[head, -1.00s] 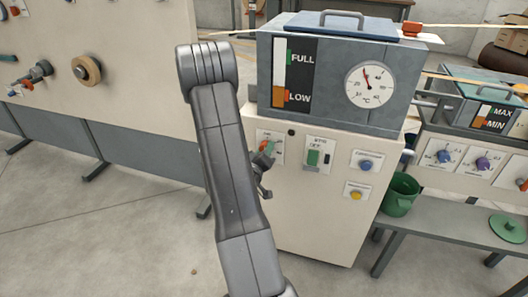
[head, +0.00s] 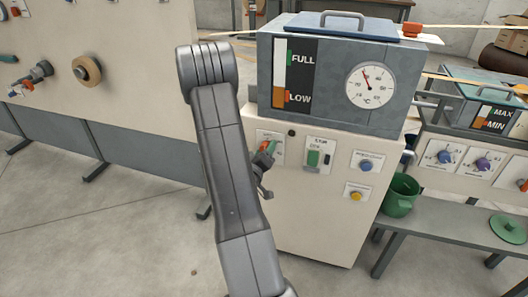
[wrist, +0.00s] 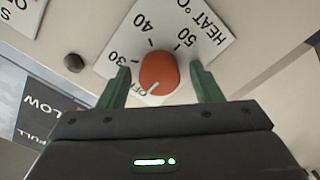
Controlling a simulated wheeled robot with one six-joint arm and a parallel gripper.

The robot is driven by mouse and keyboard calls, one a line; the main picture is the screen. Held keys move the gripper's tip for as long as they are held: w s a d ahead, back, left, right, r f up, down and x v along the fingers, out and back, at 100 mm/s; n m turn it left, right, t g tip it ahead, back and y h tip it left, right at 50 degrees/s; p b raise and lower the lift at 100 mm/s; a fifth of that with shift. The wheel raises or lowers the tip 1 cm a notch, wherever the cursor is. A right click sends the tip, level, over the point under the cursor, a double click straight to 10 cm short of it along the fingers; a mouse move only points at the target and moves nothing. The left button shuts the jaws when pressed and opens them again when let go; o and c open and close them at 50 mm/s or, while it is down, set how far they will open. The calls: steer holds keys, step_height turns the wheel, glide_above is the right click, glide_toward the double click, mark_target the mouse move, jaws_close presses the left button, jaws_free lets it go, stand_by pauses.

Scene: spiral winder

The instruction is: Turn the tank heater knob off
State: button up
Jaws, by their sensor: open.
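The tank heater knob (wrist: 158,70) is a round orange-red knob on a white plate marked HEAT °C (wrist: 205,30), seen in the wrist view. The plate carries the marks OFF, 30, 40 and 50. A short pale line on the knob's lower edge lies close to the OFF mark. My gripper (wrist: 160,67) is open, with one green finger on each side of the knob and a visible gap to it on both sides. In the head view the heater plate (head: 276,137) is partly hidden behind my gripper (head: 264,160).
The tank (head: 340,100) with a round dial gauge stands on top of the cream cabinet. A green bucket (head: 399,197) stands on a bench at right.

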steer(key=v, duration=1.3)
steer(key=shift+s, duration=0.35)
steer(key=shift+w+a, duration=0.1)
steer(key=shift+w, duration=0.05)
steer(key=x, duration=1.3)
steer(key=shift+w, duration=0.25)
steer(key=shift+s, duration=0.1)
